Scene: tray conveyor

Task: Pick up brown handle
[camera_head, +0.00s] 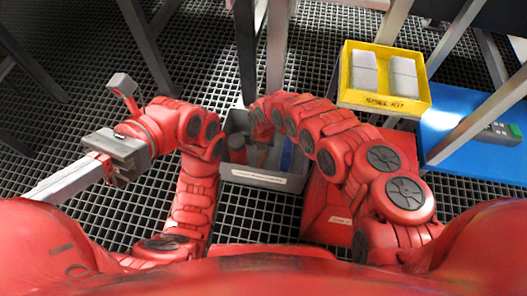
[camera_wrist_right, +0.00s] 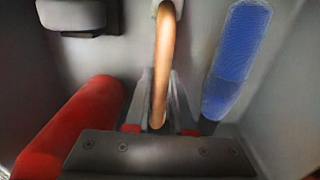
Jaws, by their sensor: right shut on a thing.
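The brown handle (camera_wrist_right: 165,50) stands upright in the middle of the right wrist view, a thin curved bar with a pale upper end. My right gripper (camera_wrist_right: 158,122) is shut on its lower part, inside the grey bin (camera_head: 265,179). In the head view my right arm reaches down into this bin and hides most of the gripper; a bit of brown (camera_head: 262,155) shows there.
In the bin, a red cylinder (camera_wrist_right: 75,125) lies left of the handle and a blue-handled item (camera_wrist_right: 237,55) right of it. A yellow box (camera_head: 383,103) with two pale blocks stands right of the bin, beside a blue surface (camera_head: 470,150). Metal legs stand behind.

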